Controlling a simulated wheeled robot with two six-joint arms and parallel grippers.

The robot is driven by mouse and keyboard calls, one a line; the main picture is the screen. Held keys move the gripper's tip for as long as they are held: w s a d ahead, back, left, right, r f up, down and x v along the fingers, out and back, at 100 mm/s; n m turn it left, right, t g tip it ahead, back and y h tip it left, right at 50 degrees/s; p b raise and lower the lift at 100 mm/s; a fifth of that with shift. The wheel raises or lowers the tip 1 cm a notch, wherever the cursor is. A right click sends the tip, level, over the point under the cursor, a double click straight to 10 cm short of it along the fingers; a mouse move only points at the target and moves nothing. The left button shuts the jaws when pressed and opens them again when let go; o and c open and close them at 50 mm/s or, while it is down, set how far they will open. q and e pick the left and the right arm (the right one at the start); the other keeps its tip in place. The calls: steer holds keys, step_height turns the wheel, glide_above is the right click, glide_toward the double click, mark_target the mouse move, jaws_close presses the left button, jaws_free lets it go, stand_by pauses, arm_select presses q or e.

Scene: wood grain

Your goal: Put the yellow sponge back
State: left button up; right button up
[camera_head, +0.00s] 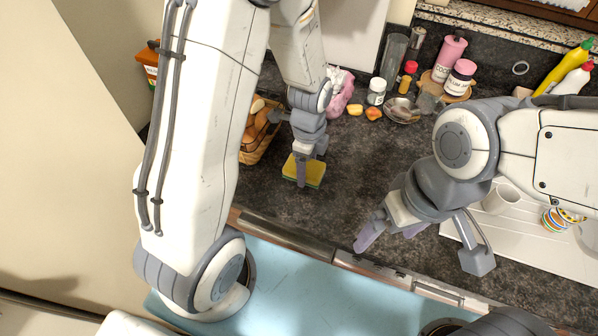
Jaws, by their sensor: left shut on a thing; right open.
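The yellow sponge (314,176) has a darker green edge and is at the dark countertop, in front of the bread basket. My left gripper (302,180) reaches down over it and is shut on it, with a finger covering part of its middle. I cannot tell whether the sponge touches the counter or is held just above it. My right gripper (420,246) is open and empty, over the counter's front edge to the right, apart from the sponge.
A basket of bread (258,138) stands left of the sponge. Jars and bottles, including a pink one (449,58), stand at the back. A white cup (500,198) and striped mug (560,219) are at right. The counter between is clear.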

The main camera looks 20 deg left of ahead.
arm_select(q)
steer(key=shift+w+a+f, duration=0.1)
steer(key=shift+a+f, duration=0.2)
steer(key=shift+a, duration=0.2)
steer(key=shift+a+f, duration=0.25)
steer(key=shift+a, duration=0.2)
steer(key=shift+a+f, duration=0.1)
steer(key=shift+f, duration=0.15)
step_height(320, 180, down, 3)
steer(key=shift+f+p, duration=0.1)
steer(key=shift+p, duration=0.4)
steer(key=shift+f, duration=0.25)
